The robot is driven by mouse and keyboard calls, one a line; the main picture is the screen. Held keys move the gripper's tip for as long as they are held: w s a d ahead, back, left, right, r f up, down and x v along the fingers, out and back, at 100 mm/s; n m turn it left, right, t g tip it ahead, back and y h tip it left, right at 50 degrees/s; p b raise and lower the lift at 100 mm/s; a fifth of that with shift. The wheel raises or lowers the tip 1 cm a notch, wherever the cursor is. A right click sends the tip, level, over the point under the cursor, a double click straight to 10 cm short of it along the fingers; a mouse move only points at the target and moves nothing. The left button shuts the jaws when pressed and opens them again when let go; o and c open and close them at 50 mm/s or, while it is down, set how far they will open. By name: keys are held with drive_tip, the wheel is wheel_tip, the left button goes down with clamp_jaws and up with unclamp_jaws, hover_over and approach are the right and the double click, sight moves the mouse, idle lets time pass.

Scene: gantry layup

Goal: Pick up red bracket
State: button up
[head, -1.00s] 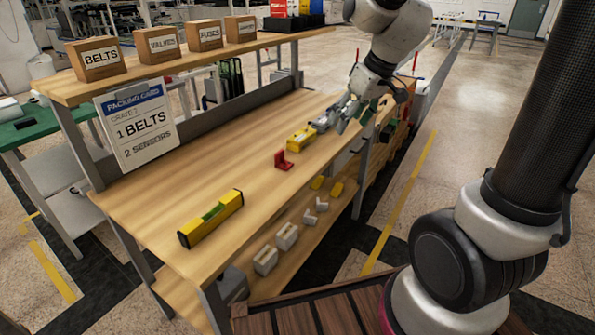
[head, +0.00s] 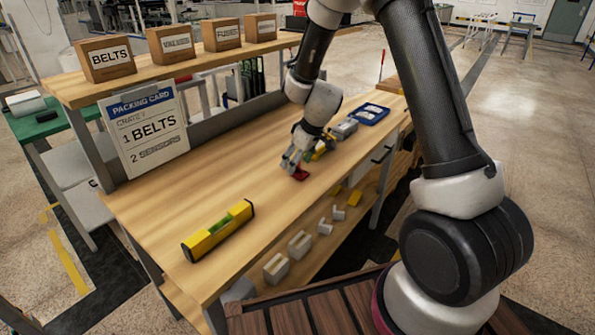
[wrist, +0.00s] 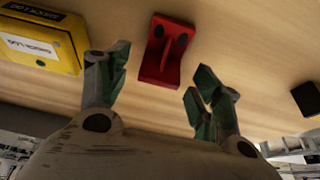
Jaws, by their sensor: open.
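The red bracket (wrist: 162,50) stands on the wooden tabletop in the wrist view, with two dark holes in its plate. It lies ahead of and between the two spread fingers of my gripper (wrist: 160,85). The fingers are open with green inner pads and appear empty. In the head view my gripper (head: 290,166) is low over the table, and only a small part of the red bracket (head: 301,174) shows beside the fingertips. I cannot tell whether the fingers touch it.
A yellow box (wrist: 42,38) lies left of the bracket in the wrist view. The yellow spirit level (head: 218,230) lies nearer on the workbench (head: 160,215). A grey part (head: 344,128) and a blue tray (head: 371,115) lie beyond. Bare wood separates the level and bracket.

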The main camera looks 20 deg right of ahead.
drive_tip(key=shift+w+f, duration=0.1)
drive_tip(key=shift+f, duration=0.3)
drive_tip(key=shift+r, duration=0.1)
drive_tip(key=c, duration=1.3)
